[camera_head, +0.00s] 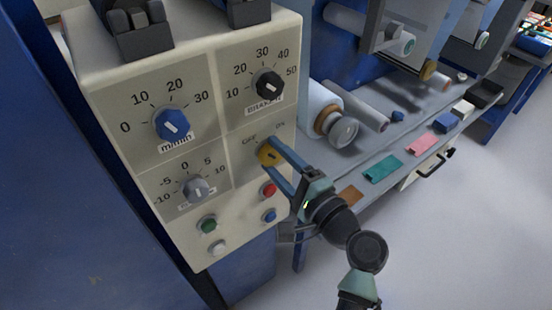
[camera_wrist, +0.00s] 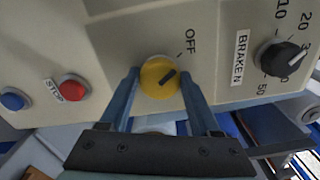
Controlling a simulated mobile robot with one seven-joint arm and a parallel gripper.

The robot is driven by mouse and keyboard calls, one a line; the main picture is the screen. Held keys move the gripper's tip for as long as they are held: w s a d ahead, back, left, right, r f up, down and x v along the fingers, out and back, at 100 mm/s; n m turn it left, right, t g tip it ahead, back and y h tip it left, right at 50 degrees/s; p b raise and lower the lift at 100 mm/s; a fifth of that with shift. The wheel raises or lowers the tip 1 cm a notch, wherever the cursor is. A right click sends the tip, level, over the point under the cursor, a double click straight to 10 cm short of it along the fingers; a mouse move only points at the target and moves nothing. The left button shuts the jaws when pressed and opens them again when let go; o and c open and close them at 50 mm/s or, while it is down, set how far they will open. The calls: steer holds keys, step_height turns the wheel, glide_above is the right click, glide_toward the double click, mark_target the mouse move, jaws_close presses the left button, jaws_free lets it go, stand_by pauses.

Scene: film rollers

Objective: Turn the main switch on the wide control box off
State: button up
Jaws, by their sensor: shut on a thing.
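The wide control box (camera_head: 215,135) is cream-coloured and fills the left half of the head view. Its main switch is a round yellow knob (camera_head: 265,153) between the lettering OFF at its upper left and ON at its upper right. My gripper (camera_head: 271,156) reaches in from the lower right, its two blue fingers shut on the knob. In the wrist view the yellow knob (camera_wrist: 157,78) sits between the fingertips, one on each side. Its dark pointer bar tilts to the upper right, towards the side of the OFF lettering (camera_wrist: 190,41). The ON lettering does not show there.
A red STOP button (camera_wrist: 74,88) and a blue button (camera_wrist: 14,100) lie close to the switch. The black BRAKEN knob (camera_head: 268,84) is above it. A blue knob (camera_head: 171,124) and a grey knob (camera_head: 195,188) are further left. A shelf with rollers (camera_head: 358,106) stands right.

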steer(key=o, duration=1.4)
steer(key=v, duration=1.3)
